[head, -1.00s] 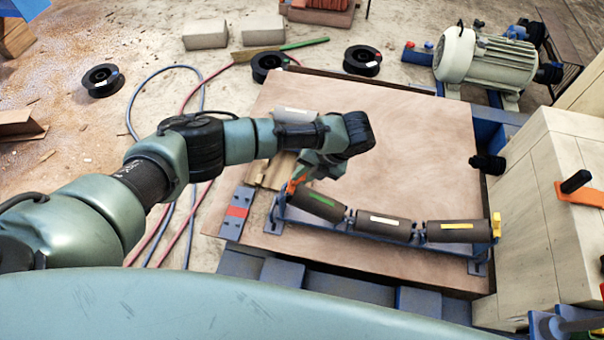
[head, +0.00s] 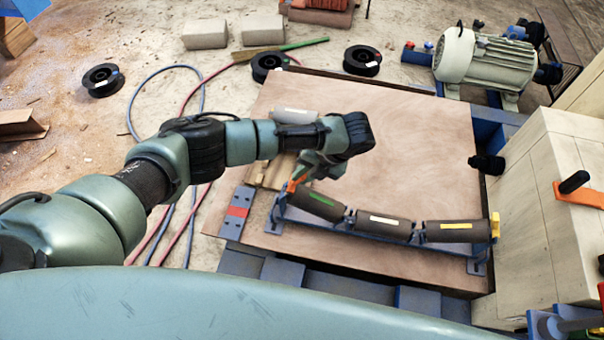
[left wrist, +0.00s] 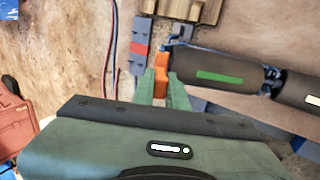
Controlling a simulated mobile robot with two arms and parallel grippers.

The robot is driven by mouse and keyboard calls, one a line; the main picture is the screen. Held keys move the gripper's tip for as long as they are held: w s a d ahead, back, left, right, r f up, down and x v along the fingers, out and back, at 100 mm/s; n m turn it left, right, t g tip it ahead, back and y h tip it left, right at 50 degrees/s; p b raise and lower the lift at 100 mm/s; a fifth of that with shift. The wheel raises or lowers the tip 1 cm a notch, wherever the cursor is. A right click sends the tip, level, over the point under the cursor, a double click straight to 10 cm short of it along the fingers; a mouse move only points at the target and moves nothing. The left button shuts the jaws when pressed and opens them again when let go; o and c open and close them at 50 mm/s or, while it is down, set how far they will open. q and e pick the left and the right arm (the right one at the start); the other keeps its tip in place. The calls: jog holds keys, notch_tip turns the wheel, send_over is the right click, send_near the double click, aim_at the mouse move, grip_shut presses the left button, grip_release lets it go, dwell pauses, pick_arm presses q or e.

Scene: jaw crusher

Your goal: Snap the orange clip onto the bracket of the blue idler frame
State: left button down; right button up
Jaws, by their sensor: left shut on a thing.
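The blue idler frame (head: 385,240) lies on the brown board and carries dark rollers with green, white and yellow labels. The orange clip (head: 293,185) is at the frame's left end, beside the green-labelled roller (head: 318,203). My left gripper (head: 300,180) is shut on the clip. In the left wrist view the clip (left wrist: 161,75) stands between the green fingertips (left wrist: 161,84), close to the roller's left end. Whether it is seated on the bracket cannot be told. A yellow clip (head: 495,225) sits at the frame's right end. My right gripper is not in view.
A blue-grey plate with a red band (head: 237,212) lies left of the frame, and a wooden block (head: 273,171) behind it. A pale wooden crate (head: 545,200) stands at the right.

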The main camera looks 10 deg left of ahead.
pick_arm(q)
jog(key=shift+b+x, duration=0.45)
jog(key=shift+x, duration=0.95)
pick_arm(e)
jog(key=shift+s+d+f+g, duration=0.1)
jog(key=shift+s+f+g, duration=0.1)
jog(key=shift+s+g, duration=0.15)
